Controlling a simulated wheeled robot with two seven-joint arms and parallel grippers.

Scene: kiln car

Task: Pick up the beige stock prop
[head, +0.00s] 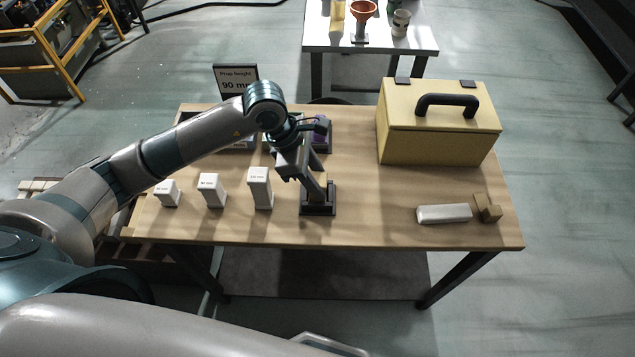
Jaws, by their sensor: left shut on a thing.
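An off-white, slightly beige long block (443,213) lies on its side at the right of the table; it is the closest match for the beige stock prop. My left gripper (300,176) is well to the left of it, pointing down over a dark stand (318,208) in the middle of the table. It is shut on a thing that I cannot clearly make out. A grey slanted piece runs between the gripper and the stand; I cannot tell whether it belongs to the stand. My right gripper is not in view.
Several pale labelled blocks stand left of the dark stand, including a tall one (260,188). A sign (236,80) reads "Prop height 90 mm". The table's (360,215) front middle is clear.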

